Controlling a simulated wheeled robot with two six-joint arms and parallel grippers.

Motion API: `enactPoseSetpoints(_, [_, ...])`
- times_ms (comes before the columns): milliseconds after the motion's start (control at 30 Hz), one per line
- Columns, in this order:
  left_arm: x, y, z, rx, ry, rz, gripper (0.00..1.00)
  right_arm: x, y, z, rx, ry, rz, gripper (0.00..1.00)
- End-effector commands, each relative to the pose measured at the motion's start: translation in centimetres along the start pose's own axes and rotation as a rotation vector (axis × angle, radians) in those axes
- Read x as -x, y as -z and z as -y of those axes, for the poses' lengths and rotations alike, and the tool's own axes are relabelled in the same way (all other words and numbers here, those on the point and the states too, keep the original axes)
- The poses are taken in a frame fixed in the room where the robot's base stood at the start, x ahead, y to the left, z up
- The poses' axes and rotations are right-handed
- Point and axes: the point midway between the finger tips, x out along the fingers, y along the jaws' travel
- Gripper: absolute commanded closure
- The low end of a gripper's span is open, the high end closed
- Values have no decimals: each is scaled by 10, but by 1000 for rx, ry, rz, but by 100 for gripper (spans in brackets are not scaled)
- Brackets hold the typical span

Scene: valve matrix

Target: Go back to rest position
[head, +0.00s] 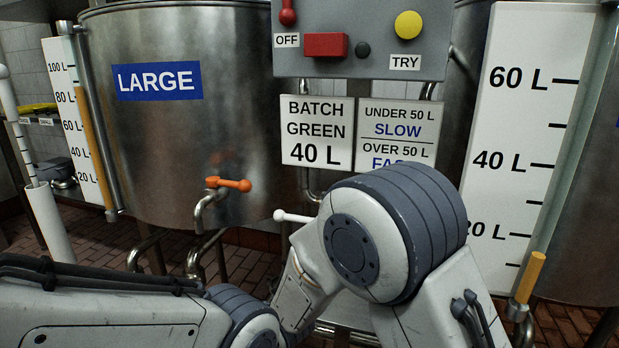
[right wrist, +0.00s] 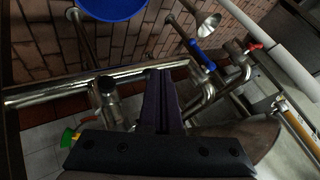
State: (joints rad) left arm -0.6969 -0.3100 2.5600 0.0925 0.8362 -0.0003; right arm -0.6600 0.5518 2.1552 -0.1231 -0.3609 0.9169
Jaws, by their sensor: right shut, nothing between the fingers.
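My right gripper (right wrist: 157,78) shows in the right wrist view as dark fingers pressed together, shut and empty. It is above metal pipes and does not appear to hold anything. In the head view my arm links fill the lower middle and lower left, and neither gripper can be made out there. My left gripper is not in view.
A LARGE tank (head: 150,130) has an orange-handled valve (head: 228,184). A white-handled valve (head: 293,216) is close to my arm. A control panel (head: 360,65) hangs above. The right wrist view shows a horizontal pipe (right wrist: 60,92), a blue-handled valve (right wrist: 200,55) and a red-handled valve (right wrist: 256,46).

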Motion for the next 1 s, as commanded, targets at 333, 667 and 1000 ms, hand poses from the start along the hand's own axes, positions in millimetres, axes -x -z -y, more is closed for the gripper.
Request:
enactPoseSetpoints(333, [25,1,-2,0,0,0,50,179,-40,-33,401,-255,316,100])
enactPoseSetpoints(667, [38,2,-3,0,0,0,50,304,-102,-71,661,-283,642,100])
enactPoseSetpoints(1000, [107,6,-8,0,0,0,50,368,-81,-42,700,-278,702,100])
